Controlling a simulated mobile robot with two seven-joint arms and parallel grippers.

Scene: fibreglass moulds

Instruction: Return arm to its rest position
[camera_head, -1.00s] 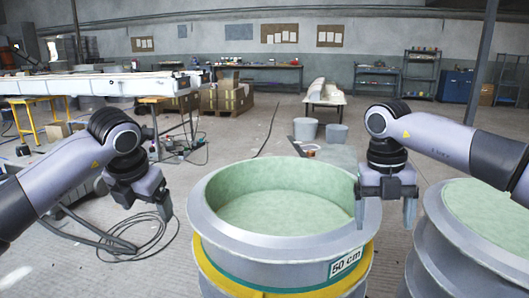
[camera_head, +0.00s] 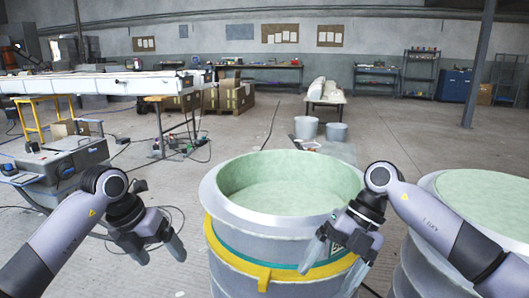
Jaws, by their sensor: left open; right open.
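My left gripper (camera_head: 160,252) is open and empty. It hangs low above the floor, to the left of the near mould and apart from it. My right gripper (camera_head: 330,274) is open and empty, with its fingers pointing down and to the left. It shows in front of the right front side of the near round mould (camera_head: 240,238); I cannot tell whether it touches. This mould is grey with a pale green inside and a yellow band. Its label is mostly hidden behind the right gripper.
A second green-lined mould (camera_head: 428,187) stands at the right, partly behind my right arm. Two grey buckets (camera_head: 306,127) and a long white table (camera_head: 90,84) stand further back.

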